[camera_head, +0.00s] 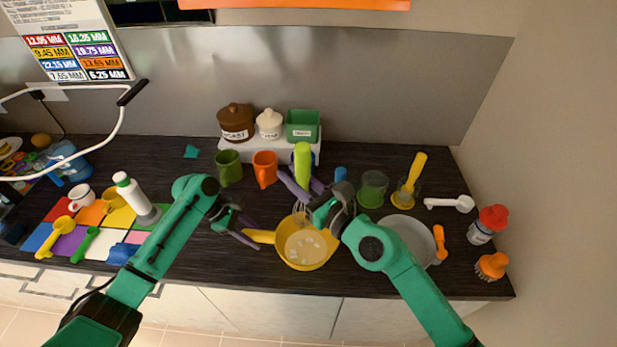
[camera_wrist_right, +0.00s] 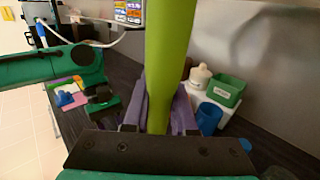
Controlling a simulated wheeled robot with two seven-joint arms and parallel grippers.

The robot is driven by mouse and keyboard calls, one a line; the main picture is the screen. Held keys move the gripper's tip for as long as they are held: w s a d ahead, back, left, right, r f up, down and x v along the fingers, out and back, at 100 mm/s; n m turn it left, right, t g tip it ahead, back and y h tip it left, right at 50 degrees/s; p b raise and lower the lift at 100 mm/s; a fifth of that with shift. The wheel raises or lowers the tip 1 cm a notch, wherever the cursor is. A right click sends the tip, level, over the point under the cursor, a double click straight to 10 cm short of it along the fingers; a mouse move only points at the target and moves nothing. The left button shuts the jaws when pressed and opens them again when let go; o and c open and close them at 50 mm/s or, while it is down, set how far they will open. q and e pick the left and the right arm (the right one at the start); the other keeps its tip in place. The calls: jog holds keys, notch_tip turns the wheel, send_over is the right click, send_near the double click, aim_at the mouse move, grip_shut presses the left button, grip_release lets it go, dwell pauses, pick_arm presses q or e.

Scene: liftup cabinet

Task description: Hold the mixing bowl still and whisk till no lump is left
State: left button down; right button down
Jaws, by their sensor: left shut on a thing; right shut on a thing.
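The yellow mixing bowl (camera_head: 308,267) stands on the dark counter and holds pale batter (camera_head: 299,252) with several lighter lumps visible in it. Its yellow handle (camera_head: 262,236) points left. My left gripper (camera_head: 253,233) is shut on this handle. My right gripper (camera_head: 304,187) is shut on the lime-green handle of the whisk (camera_head: 302,160), above the bowl's far side. The whisk is roughly upright, with its wires (camera_head: 299,207) reaching down toward the bowl; their lower ends are hard to see. In the right wrist view the whisk handle (camera_wrist_right: 168,70) stands between the purple fingers.
Green (camera_head: 229,168) and orange (camera_head: 265,168) mugs stand behind the bowl, before a white riser with jars. A grey plate (camera_head: 408,236), a green glass (camera_head: 373,188) and a red-capped bottle (camera_head: 488,225) are right.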

notch_tip(320, 180, down, 13)
dwell(0.9)
jog(key=shift+w+d, duration=0.2)
